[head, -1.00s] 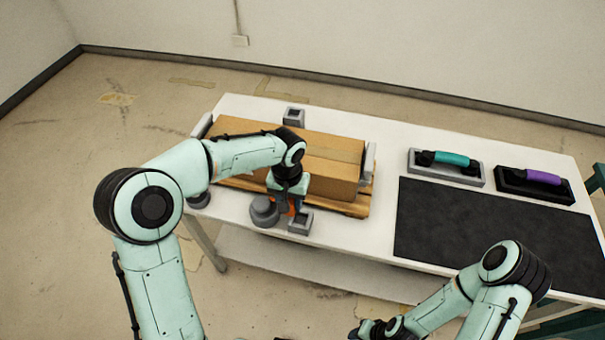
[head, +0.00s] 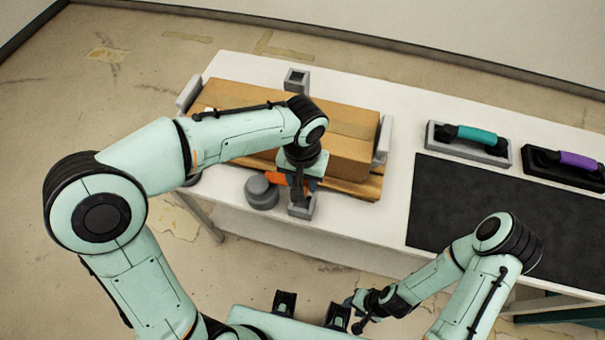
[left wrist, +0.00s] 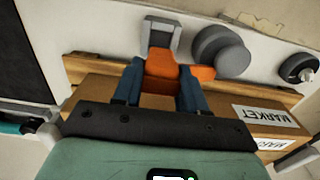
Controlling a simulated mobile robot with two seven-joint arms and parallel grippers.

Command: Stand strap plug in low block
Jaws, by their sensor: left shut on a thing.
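The orange strap plug (head: 276,178) is held in my left gripper (head: 298,193), at the front of the table. The left wrist view shows its orange body (left wrist: 160,66) between the two blue fingers, with more orange outside the right finger. The low block (head: 301,208) is grey with a square opening and stands at the table's front edge, close by the left fingertips. It also shows in the left wrist view (left wrist: 160,34), just beyond the plug. I cannot tell whether the plug touches the block. My right gripper (head: 360,312) is away from the table; its jaws are unclear.
A cardboard box (head: 345,125) lies on a wooden pallet (head: 362,187) behind the gripper. A round grey piece (head: 261,195) stands left of the low block. Another grey block (head: 296,79) is behind the box. Teal (head: 477,136) and purple (head: 580,160) handsets sit beyond the dark mat (head: 490,210).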

